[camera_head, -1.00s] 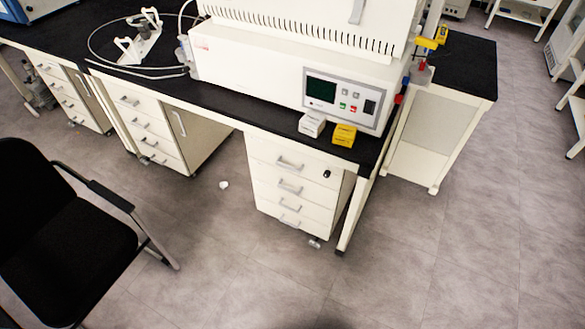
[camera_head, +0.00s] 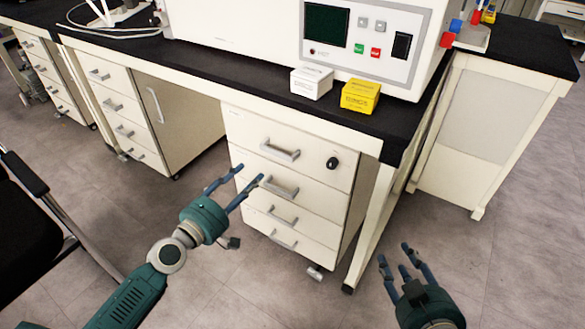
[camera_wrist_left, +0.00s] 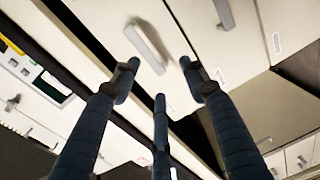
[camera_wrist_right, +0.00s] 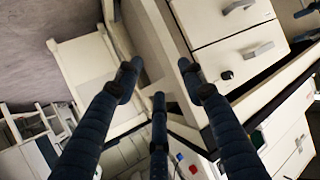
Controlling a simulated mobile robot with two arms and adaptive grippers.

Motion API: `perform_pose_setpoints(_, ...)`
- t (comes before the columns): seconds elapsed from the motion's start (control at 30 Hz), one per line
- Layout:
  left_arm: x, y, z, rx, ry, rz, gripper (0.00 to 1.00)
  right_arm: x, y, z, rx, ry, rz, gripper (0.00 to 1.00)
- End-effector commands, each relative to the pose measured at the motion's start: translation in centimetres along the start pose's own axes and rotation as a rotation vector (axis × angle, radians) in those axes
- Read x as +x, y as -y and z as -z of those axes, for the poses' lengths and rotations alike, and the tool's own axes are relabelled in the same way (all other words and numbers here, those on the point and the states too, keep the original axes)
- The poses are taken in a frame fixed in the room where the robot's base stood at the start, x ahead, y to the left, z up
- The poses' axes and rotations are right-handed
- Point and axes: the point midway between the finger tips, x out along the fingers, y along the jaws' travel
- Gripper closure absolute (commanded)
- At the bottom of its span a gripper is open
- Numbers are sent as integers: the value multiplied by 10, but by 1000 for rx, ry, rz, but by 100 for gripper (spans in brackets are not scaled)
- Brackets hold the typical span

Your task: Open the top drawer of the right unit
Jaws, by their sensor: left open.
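The right unit (camera_head: 233,124) is a white four-drawer cabinet under the bench. Its top drawer (camera_head: 315,163) is closed, with a grey bar handle (camera_head: 280,149) and a round black lock (camera_head: 332,163). My left gripper (camera_head: 240,178) is open and empty, appearing just left of and below that handle in the head view. The left wrist view shows its spread fingers before a white drawer front with a handle (camera_wrist_left: 146,46). My right gripper (camera_head: 402,254) is open and empty, right of the unit by the bench leg. The top drawer's handle also shows in the right wrist view (camera_wrist_right: 257,51).
A white box (camera_head: 311,82) and a yellow box (camera_head: 360,96) stand on the black bench top (camera_head: 245,88), before the white machine (camera_head: 240,30). A bench leg (camera_head: 372,225) stands right of the unit. A black chair (camera_head: 25,240) is at left. The floor in front is clear.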

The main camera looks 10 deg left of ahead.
Motion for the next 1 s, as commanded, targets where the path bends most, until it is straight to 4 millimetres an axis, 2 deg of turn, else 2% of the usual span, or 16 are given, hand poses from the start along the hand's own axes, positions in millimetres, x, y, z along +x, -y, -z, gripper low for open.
perform_pose_setpoints(0.2, 3, -18, -8, -72, 26, -65, 56, -11, 0, 11, 0, -44, 0, 60)
perform_pose_setpoints(0.33, 13, -22, -8, -75, 26, -67, 56, -14, -2, 2, 0, 7, -4, 60)
perform_pose_setpoints(0.47, 33, -25, -8, -73, 26, -68, 56, -19, -4, -20, 1, 99, -10, 60)
perform_pose_setpoints(0.6, 62, -25, -9, -73, 26, -67, 56, -24, -7, -38, 2, 174, -14, 60)
perform_pose_setpoints(0.8, 94, -25, -10, -72, 26, -65, 56, -23, -7, -40, 2, 176, -14, 60)
perform_pose_setpoints(1.0, 108, -25, -10, -72, 26, -64, 56, -21, -6, -35, 2, 156, -13, 60)
